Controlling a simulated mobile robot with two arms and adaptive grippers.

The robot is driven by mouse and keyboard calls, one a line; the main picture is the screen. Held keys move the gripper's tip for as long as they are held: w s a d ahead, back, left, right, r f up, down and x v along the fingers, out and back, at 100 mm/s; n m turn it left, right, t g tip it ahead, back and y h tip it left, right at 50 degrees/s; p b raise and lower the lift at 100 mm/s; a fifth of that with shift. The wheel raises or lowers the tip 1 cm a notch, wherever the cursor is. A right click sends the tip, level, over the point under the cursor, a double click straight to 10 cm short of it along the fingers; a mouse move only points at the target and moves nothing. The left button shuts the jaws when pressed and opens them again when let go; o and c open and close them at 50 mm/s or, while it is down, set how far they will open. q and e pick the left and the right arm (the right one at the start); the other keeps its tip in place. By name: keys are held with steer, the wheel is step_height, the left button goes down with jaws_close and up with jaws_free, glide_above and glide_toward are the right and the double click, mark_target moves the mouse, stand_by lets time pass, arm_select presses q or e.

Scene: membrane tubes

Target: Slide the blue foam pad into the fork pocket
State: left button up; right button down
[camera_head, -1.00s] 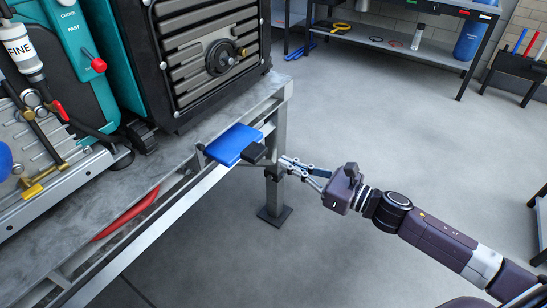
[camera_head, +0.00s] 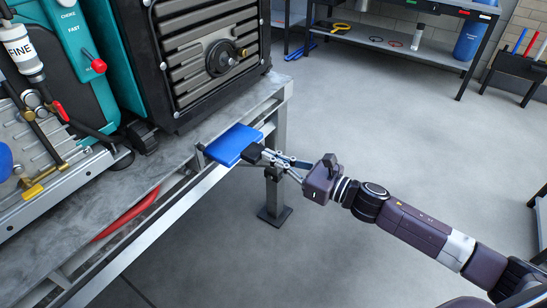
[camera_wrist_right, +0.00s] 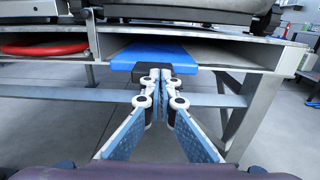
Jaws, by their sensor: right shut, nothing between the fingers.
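The blue foam pad (camera_head: 234,144) lies at the front edge of the bench, partly inside the slot under the bench top. It also shows in the right wrist view (camera_wrist_right: 156,54), lying flat with a dark tab (camera_wrist_right: 148,72) at its near end. My right gripper (camera_head: 268,156) is shut with nothing between its fingers. Its fingertips (camera_wrist_right: 160,76) are at the dark tab, touching or very close to it; I cannot tell which. My left gripper is not in view.
The metal bench frame (camera_head: 277,125) has a leg close to my right gripper. A red curved object (camera_head: 128,217) lies in the slot farther left. A large machine (camera_head: 208,55) stands on the bench. The floor (camera_head: 390,130) to the right is open.

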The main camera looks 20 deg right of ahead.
mark_target(250, 147)
steer(key=x, duration=0.9)
steer(key=shift+a, duration=0.1)
